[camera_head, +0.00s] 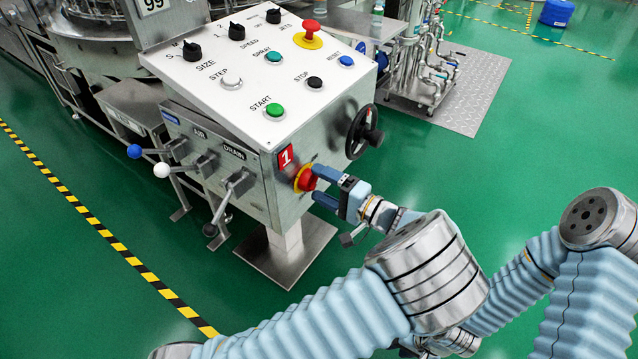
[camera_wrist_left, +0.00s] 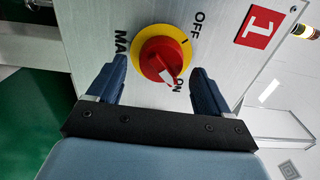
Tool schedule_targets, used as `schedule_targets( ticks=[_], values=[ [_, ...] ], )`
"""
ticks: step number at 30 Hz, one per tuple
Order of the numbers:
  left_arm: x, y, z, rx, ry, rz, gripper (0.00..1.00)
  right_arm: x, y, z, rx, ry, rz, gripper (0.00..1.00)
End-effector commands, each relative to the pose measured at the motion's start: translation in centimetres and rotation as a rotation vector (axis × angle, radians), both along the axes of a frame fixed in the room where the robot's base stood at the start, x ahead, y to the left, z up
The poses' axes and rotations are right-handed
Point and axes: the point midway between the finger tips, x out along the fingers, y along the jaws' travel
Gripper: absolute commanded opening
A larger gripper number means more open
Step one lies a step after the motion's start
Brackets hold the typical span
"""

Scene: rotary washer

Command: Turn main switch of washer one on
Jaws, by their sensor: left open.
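The main switch is a red rotary knob on a round yellow plate (camera_head: 304,179), on the side of the washer's control box beside a red "1" label (camera_head: 286,156). In the left wrist view the knob (camera_wrist_left: 157,58) shows a white pointer mark on the side facing the word ON. OFF is printed at its upper right. My left gripper (camera_head: 317,182) is open, with one blue finger on each side of the knob. In the left wrist view its fingertips (camera_wrist_left: 158,66) flank the knob with visible gaps. My right gripper is not in view.
The control box (camera_head: 230,105) carries dials and buttons on top. A black handwheel (camera_head: 364,131) sticks out above and right of the switch. Levers with blue (camera_head: 134,151), white (camera_head: 162,170) and dark knobs project at left. Green floor (camera_head: 430,165) is open at right.

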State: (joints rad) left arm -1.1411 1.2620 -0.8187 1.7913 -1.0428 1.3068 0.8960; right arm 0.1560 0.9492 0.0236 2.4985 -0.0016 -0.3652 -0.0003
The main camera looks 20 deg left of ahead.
Motion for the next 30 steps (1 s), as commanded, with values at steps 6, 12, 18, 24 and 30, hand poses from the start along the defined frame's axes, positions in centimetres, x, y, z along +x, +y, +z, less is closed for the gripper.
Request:
schedule_targets(
  ticks=[6, 12, 18, 24, 30],
  values=[
    [-1.7, -4.8, -0.1, -0.002, -0.002, -0.005, 0.79, 0.1, -0.2, -0.6, -0.002, -0.001, -0.003, 0.35],
    [-3.3, -9.1, -0.2, -0.001, 0.001, -0.004, 0.79, 0.1, -0.3, -0.9, -0.004, -0.002, -0.005, 0.35],
    [-4.1, -11.4, -0.1, -0.001, 0.001, -0.002, 0.79, 0.1, -0.4, -1.1, -0.005, -0.002, -0.006, 0.35],
    [-4.3, -11.8, -0.1, 0.000, 0.002, -0.001, 0.79, 0.2, -0.4, -1.1, -0.005, -0.003, -0.007, 0.35],
    [-4.3, -11.8, -0.1, 0.000, 0.002, -0.001, 0.79, 0.2, -0.4, -1.1, -0.005, -0.003, -0.007, 0.35]
  ],
)
